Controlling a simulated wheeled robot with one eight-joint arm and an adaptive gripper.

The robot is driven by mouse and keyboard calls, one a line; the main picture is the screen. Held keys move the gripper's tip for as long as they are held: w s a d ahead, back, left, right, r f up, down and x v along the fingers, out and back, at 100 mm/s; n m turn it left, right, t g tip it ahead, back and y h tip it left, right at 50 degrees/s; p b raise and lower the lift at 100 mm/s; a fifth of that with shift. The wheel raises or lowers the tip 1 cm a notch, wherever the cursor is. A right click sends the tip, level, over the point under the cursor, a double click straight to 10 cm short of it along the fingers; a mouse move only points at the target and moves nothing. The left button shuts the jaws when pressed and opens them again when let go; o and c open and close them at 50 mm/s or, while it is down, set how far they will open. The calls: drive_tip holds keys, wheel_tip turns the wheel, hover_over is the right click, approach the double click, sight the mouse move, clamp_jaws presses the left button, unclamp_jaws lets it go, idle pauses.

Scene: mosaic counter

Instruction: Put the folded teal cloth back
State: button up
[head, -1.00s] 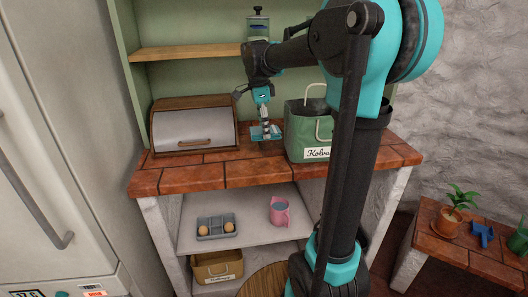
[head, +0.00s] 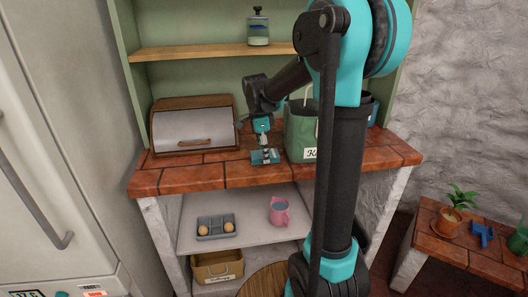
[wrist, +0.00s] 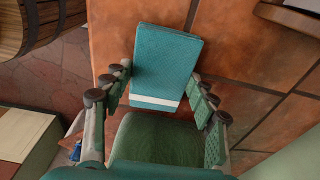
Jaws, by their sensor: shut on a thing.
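The folded teal cloth (head: 262,158) is at the tiled counter, near its front edge, between the bread box and the green bag. In the wrist view the cloth (wrist: 165,60) is a flat teal block with a white stripe, lying between my fingers. My gripper (head: 264,149) points down and is shut on the cloth, with a finger on each side of it in the wrist view (wrist: 158,95). I cannot tell whether the cloth touches the counter (head: 218,174).
A bread box (head: 193,130) stands left, a green bag (head: 300,130) right, partly behind my arm. A wooden shelf (head: 190,52) with a glass dispenser (head: 258,30) is above. The lower shelf holds an egg tray (head: 215,227) and a pink jug (head: 279,212).

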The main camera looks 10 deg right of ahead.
sight(261, 155)
drive_tip(key=shift+f, duration=0.1)
drive_tip(key=o, duration=1)
drive_tip(key=r, duration=0.4)
drive_tip(key=a+r, duration=0.1)
drive_tip(key=r, duration=0.7)
drive_tip(key=shift+a+r, duration=0.1)
drive_tip(key=shift+a, duration=0.05)
drive_tip(key=shift+s, duration=0.1)
